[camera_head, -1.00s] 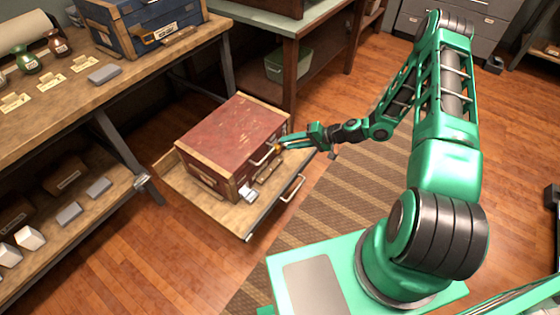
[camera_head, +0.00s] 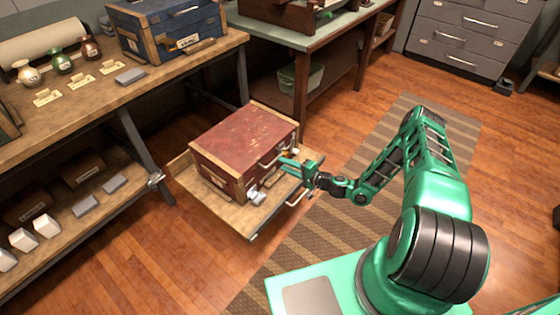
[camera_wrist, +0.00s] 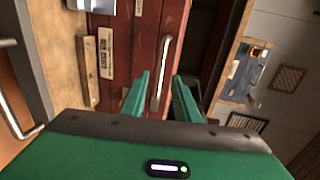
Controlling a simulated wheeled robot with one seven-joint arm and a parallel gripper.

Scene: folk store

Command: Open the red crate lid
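The red crate (camera_head: 243,138) has a worn red lid with wooden edges and sits on a low wooden platform (camera_head: 207,207); its lid is down. A metal handle (camera_head: 275,151) is on its front side, facing my gripper. My gripper (camera_head: 288,163) is close in front of that side. In the wrist view the fingers of my gripper (camera_wrist: 162,98) are apart, with the handle (camera_wrist: 161,72) of the red crate (camera_wrist: 148,40) between them or just beyond. I cannot tell whether they touch it.
A wooden workbench (camera_head: 140,90) with a blue crate (camera_head: 168,32) stands at left. A green-topped table (camera_head: 335,25) is behind the red crate. A striped rug (camera_head: 325,228) covers open floor at right.

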